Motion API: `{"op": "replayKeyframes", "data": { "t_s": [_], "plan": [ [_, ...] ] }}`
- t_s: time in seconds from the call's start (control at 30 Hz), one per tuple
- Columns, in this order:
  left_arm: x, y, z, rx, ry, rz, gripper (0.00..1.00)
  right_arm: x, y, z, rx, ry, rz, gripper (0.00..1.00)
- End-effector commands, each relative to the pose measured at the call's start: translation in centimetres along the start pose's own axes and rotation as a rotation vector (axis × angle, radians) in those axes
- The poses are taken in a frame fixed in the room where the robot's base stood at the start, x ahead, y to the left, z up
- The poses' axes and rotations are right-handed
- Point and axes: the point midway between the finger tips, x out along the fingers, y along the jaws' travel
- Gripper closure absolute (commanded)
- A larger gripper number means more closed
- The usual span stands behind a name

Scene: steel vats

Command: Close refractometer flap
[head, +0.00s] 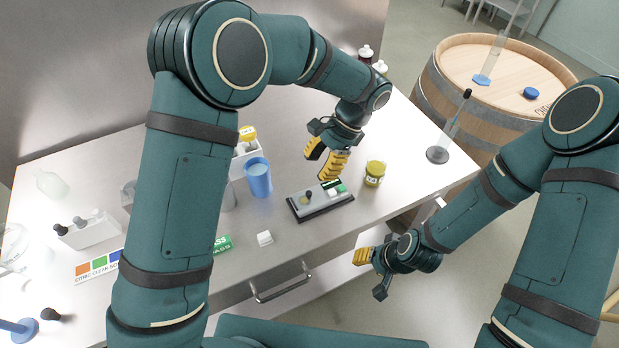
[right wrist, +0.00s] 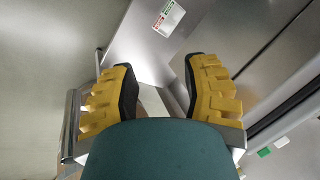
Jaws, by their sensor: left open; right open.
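The refractometer (head: 320,207) is a flat grey device on a black base, lying on the steel worktop. It has a small brownish round spot on its left part and white and green patches on its right part. A dark green edge shows at its back right under my left gripper; I cannot tell whether this is the flap or how far the flap stands open. My left gripper (head: 326,163), with yellow fingers, is open and empty just above and behind the device. My right gripper (head: 370,272) is open and empty in front of the table edge; its fingers also show in the right wrist view (right wrist: 160,88).
A blue cup (head: 257,177) stands left of the refractometer and a yellow-green jar (head: 375,173) to its right. A white cube (head: 265,238) lies near the front edge. A drawer handle (head: 281,285) juts out below. A wooden barrel (head: 440,92) stands at the back right.

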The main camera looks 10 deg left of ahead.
Motion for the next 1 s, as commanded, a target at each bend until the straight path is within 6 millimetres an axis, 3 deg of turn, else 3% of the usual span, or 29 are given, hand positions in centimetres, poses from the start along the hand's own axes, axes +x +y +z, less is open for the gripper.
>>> {"op": "replayKeyframes", "data": {
  "t_s": [0.1,0.3,1.0],
  "plan": [
    [-2.1,0.0,0.0,-0.001,0.001,0.0,0.55,0.0,0.0,0.0,0.0,0.0,0.0,0.53],
    [-3.9,0.1,0.0,0.001,-0.001,0.0,0.55,0.0,0.0,0.0,0.0,0.0,0.0,0.53],
    [-4.1,0.1,0.0,0.001,-0.002,0.001,0.55,0.0,0.0,0.0,0.0,0.0,0.0,0.53]
  ]
}}
